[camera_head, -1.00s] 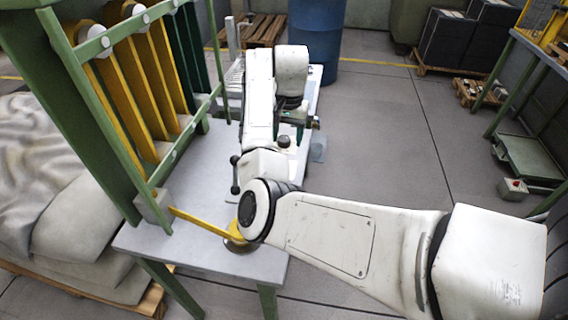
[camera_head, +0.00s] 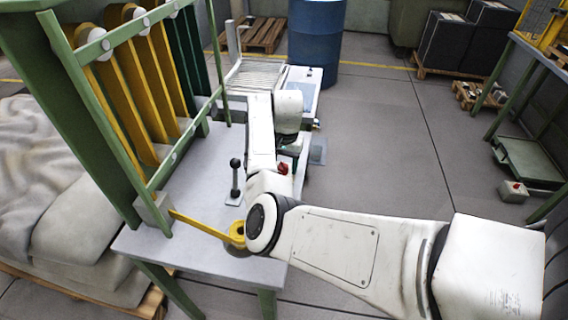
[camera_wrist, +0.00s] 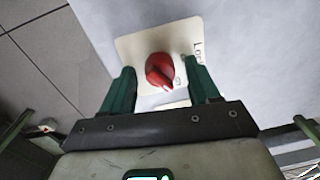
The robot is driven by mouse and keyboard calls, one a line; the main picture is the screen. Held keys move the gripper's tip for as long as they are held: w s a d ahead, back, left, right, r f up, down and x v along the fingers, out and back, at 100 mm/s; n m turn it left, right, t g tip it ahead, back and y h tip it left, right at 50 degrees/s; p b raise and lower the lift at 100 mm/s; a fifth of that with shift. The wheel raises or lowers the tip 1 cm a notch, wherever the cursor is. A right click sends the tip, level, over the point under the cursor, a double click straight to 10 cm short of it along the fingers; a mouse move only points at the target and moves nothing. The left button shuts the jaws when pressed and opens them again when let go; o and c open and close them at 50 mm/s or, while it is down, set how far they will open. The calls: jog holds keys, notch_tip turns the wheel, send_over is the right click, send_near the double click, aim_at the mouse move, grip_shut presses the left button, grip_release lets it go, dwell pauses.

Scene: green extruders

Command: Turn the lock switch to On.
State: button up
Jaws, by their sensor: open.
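The lock switch (camera_wrist: 160,70) is a red rotary knob on a pale plate with the printed letters "Lo" partly visible at its right. A white pointer mark on the knob points down and slightly right in the wrist view. In the head view the red knob (camera_head: 283,168) shows beside my arm, at the table's right side. My gripper (camera_wrist: 160,80) is open, with a green finger on each side of the knob. I cannot tell whether either finger touches it. In the head view my arm mostly hides the gripper.
A grey table (camera_head: 190,248) carries a black ball-topped lever (camera_head: 235,178) and a yellow arm (camera_head: 203,225) left of my arm. A green frame with yellow bars (camera_head: 140,80) stands at the left. A blue barrel (camera_head: 315,40) stands behind.

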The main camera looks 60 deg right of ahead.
jog(key=shift+c, duration=0.3)
jog(key=c, duration=1)
jog(key=shift+r+n+p, duration=0.1)
jog(key=shift+n+p, duration=0.2)
jog(key=shift+p, duration=0.2)
jog(key=shift+n+p, duration=0.6)
jog(key=shift+p, duration=0.05)
jog(key=n+p, duration=0.2)
jog(key=n, duration=0.1)
jog(key=shift+n+p, duration=0.3)
jog(key=shift+p, duration=0.05)
jog(key=n+p, duration=0.1)
jog(key=n, duration=0.2)
jog(key=shift+w+p, duration=0.1)
jog(key=shift+p, duration=0.3)
jog(key=shift+n+p, duration=0.45)
jog(key=shift+n, duration=1.25)
jog(key=shift+w, duration=0.1)
